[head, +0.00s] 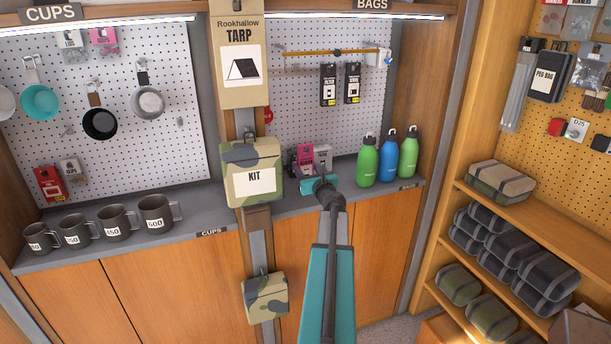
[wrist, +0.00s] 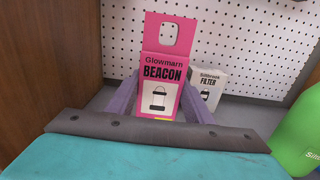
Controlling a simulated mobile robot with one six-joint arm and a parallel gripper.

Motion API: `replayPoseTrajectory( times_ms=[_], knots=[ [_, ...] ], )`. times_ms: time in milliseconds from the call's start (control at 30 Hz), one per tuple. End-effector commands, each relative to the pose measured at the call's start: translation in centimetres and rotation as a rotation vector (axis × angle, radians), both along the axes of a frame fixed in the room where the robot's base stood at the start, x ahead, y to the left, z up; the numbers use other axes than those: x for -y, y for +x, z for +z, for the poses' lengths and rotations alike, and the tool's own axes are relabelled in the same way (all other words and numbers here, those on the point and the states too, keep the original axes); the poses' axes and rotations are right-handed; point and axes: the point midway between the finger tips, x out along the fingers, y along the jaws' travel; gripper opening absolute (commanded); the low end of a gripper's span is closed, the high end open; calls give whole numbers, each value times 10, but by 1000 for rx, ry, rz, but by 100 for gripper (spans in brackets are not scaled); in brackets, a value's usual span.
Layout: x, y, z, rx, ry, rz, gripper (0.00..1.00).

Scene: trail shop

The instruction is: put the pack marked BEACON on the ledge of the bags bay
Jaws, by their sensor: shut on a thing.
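The pink pack marked BEACON (wrist: 165,72) is upright between the two purple fingers of my gripper (wrist: 157,100) in the wrist view. The fingers are shut on its lower part. In the head view the pink pack (head: 303,156) shows just beyond my gripper (head: 312,178), over the grey ledge (head: 288,198) of the bay under the BAGS sign (head: 372,4). My gripper hides its base, so I cannot tell whether it touches the ledge.
Green and blue bottles (head: 388,160) stand further right on the ledge. A post with a hanging KIT bag (head: 255,158) is at the left.

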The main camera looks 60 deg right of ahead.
Motion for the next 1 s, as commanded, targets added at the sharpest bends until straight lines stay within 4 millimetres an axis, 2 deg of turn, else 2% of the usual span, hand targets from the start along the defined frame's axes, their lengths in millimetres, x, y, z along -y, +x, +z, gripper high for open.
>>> replayPoseTrajectory(
  times_ms=[100,200,400,967,1000],
  knots=[
    [12,-1,-4,0,0,-5,27],
    [13,-5,-18,1,2,-10,27],
    [15,-8,-34,0,0,-14,27],
    [17,-10,-39,0,0,-16,27],
    [17,-10,-39,0,0,-16,48]
  ],
)
